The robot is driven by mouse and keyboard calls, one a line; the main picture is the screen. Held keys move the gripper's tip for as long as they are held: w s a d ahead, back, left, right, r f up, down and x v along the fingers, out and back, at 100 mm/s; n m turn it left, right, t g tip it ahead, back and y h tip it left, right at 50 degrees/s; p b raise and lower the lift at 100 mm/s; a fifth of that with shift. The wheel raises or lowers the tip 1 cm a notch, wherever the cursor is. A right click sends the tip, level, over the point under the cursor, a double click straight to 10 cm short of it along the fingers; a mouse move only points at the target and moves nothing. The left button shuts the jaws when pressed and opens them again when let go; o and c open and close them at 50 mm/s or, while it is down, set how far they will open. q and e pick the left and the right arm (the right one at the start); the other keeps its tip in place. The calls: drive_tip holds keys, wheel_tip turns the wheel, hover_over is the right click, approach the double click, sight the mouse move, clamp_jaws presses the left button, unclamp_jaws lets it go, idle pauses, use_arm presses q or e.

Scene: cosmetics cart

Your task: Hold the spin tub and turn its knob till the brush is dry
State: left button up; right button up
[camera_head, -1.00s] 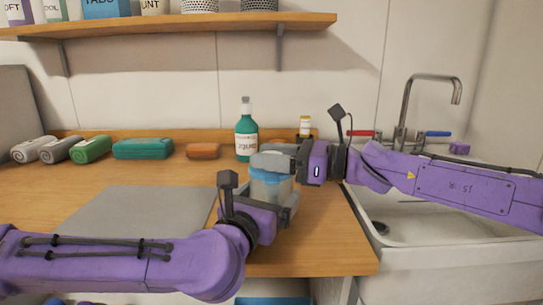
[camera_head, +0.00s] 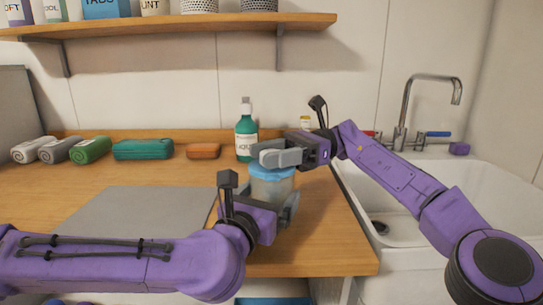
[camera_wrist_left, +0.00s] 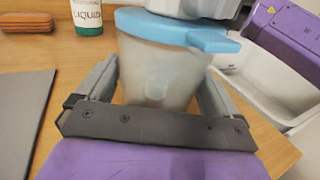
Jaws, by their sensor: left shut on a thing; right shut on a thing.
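The spin tub (camera_head: 268,188) is a cloudy, see-through tub with a light blue lid, upright on the counter near its front right. It also shows in the left wrist view (camera_wrist_left: 160,75), with a vague pale shape inside. My left gripper (camera_head: 283,207) is shut around the tub's body, one finger on each side. My right gripper (camera_head: 272,158) is at the top of the lid (camera_wrist_left: 180,30), shut on the knob, which its grey fingers hide. I cannot make out the brush clearly or tell whether it is wet.
A green liquid bottle (camera_head: 246,137) stands just behind the tub. A grey mat (camera_head: 145,212) lies to the left. Rolled towels (camera_head: 90,150), a teal case (camera_head: 143,149) and an orange-brown sponge (camera_head: 203,151) line the back. The sink (camera_head: 440,205) is on the right.

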drive_tip(key=shift+s+a+r+n+g+h, duration=0.1)
drive_tip(key=shift+n+g+h, duration=0.2)
drive_tip(key=shift+n+g, duration=0.35)
drive_tip(key=shift+d+f, duration=0.2)
drive_tip(key=shift+f, duration=0.25)
drive_tip(key=o, duration=1)
drive_tip(key=shift+c, duration=0.2)
drive_tip(key=shift+r, duration=0.15)
